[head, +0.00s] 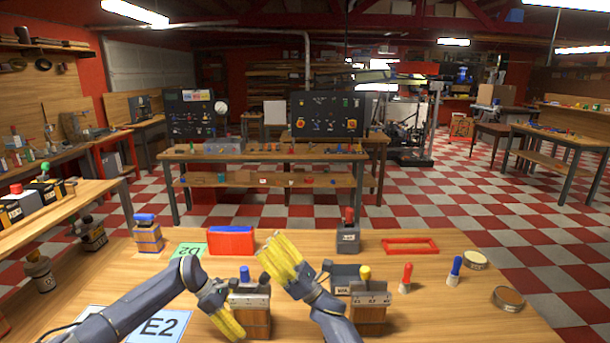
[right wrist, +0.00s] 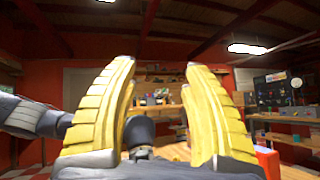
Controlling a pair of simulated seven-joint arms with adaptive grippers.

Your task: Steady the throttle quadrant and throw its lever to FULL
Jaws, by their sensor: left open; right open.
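A wooden box with a grey labelled top plate and a blue knob (head: 249,308) stands at the front of the table. A similar wooden box with a yellow knob (head: 368,312) stands to its right. A grey unit with a red handle (head: 348,238) stands farther back. I cannot tell which is the throttle quadrant; the labels are too small to read. My left gripper (head: 230,318) is open, low beside the left side of the blue-knob box; contact is unclear. My right gripper (head: 277,250) is open and empty above the table, behind that box. The right wrist view shows its spread fingers (right wrist: 162,75).
A red and blue block (head: 231,241), a wooden box with a blue top (head: 148,234) and a red frame (head: 411,246) lie along the back. A red-handled piece (head: 405,278), a blue-handled piece (head: 454,270) and round tins (head: 508,298) stand at right.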

